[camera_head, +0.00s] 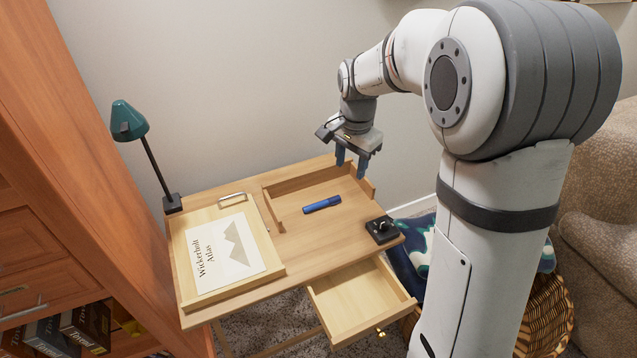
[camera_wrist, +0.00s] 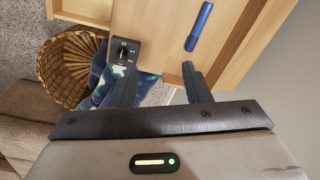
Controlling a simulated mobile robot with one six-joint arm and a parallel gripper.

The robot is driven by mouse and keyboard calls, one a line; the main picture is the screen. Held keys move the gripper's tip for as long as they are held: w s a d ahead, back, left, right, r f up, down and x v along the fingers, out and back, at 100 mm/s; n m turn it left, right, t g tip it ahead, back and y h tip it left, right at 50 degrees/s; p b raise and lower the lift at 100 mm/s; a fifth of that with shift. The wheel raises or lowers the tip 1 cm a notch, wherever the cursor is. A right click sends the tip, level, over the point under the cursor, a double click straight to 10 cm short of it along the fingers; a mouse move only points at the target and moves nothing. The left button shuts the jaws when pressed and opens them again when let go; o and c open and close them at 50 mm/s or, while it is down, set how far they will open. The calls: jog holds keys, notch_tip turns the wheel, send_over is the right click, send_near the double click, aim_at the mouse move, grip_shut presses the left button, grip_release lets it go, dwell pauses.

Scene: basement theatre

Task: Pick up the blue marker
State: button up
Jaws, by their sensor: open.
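The blue marker (camera_head: 322,204) lies on the wooden desk top (camera_head: 330,232), in front of a low raised wooden edge. It also shows in the wrist view (camera_wrist: 199,27), near the top, beyond the fingertips. My gripper (camera_head: 352,166) is above the back right part of the desk, up and to the right of the marker in the head view. In the wrist view its two fingers (camera_wrist: 160,68) are apart with nothing between them. The gripper does not touch the marker.
A black switch box (camera_head: 383,230) stands at the desk's right edge. A drawer (camera_head: 360,303) is pulled out at the front. A board with an atlas sheet (camera_head: 225,252) and a green lamp (camera_head: 128,121) are at left. A wicker basket (camera_head: 548,318) stands at right.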

aim_at(322, 202)
jog(key=w+a+f+m+b, duration=0.1)
jog(key=w+f, duration=0.2)
jog(key=f, duration=0.1)
jog(key=w+a+f+m+b, duration=0.1)
jog(key=w+a+f, duration=0.1)
jog(key=w+f, duration=0.1)
jog(key=w+a+f+m+b, duration=0.1)
jog(key=w+a+f+m, duration=0.1)
jog(key=f, duration=0.4)
jog(key=shift+w+a+g, duration=0.2)
jog(key=shift+w+g, duration=0.2)
jog(key=shift+w, duration=0.2)
notch_tip(322, 202, down, 3)
jog(key=shift+w+a+r+b, duration=0.1)
jog(key=shift+r+b, duration=0.05)
jog(key=shift+b, duration=0.25)
jog(key=shift+s+a+f+b, duration=0.15)
jog(key=shift+f+b, duration=0.1)
jog(key=shift+f, duration=1.15)
jog(key=shift+s+d+f+b, duration=0.15)
jog(key=shift+f+b, duration=0.1)
jog(key=shift+f, duration=1.1)
jog(key=shift+a+f, duration=0.1)
jog(key=shift+f, duration=0.05)
grip_shut()
